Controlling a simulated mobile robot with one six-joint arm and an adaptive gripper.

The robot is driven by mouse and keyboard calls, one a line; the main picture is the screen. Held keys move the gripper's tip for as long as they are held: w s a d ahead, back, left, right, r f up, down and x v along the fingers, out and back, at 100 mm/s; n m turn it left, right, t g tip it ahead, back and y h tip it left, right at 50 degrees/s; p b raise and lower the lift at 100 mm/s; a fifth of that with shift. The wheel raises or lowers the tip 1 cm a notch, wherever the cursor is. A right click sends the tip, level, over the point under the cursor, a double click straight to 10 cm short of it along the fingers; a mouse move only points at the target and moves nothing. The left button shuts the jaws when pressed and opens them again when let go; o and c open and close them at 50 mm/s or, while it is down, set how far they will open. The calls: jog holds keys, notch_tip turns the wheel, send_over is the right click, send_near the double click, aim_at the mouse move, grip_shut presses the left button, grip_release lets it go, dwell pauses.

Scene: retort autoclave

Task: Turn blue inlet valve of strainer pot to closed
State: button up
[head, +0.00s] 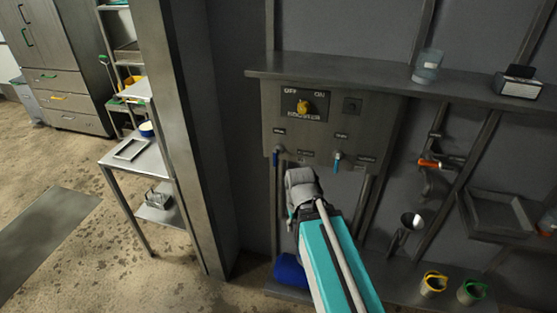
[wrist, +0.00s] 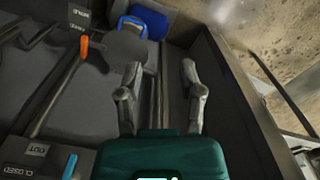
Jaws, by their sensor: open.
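Two blue handles show on the wall panel in the head view. A dark blue one (head: 275,157) is at the panel's lower left, and a lighter blue one (head: 337,161) hangs to its right. I cannot tell from their small labels which is the strainer pot's inlet. In the wrist view a blue lever (wrist: 70,166) sits at the lower left beside plates reading "OUT" and "CLOSED". An orange lever (wrist: 84,47) is farther off. My gripper (wrist: 163,80) is open and empty, its fingers apart from both levers.
A yellow OFF/ON knob (head: 303,107) is on the panel under a shelf (head: 380,72). A blue container (head: 290,272) is low behind my arm. An orange handle (head: 429,163) is to the right. A steel side table (head: 147,165) stands left past a post.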

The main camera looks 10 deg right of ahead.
jog(key=n+t+h+b, duration=0.8)
jog(key=n+t+b, duration=0.7)
jog(key=n, duration=1.6)
send_near(274, 155)
jog(key=s+t, duration=0.1)
jog(key=s, duration=0.2)
jog(key=shift+w+a+f+p, duration=0.1)
jog(key=shift+a+f+p, duration=0.2)
jog(key=shift+a+f, duration=0.15)
jog(key=shift+w, duration=0.1)
jog(key=x, duration=1.3)
jog(key=shift+w+d, duration=0.2)
jog(key=shift+w, duration=0.1)
jog(key=shift+c, duration=0.3)
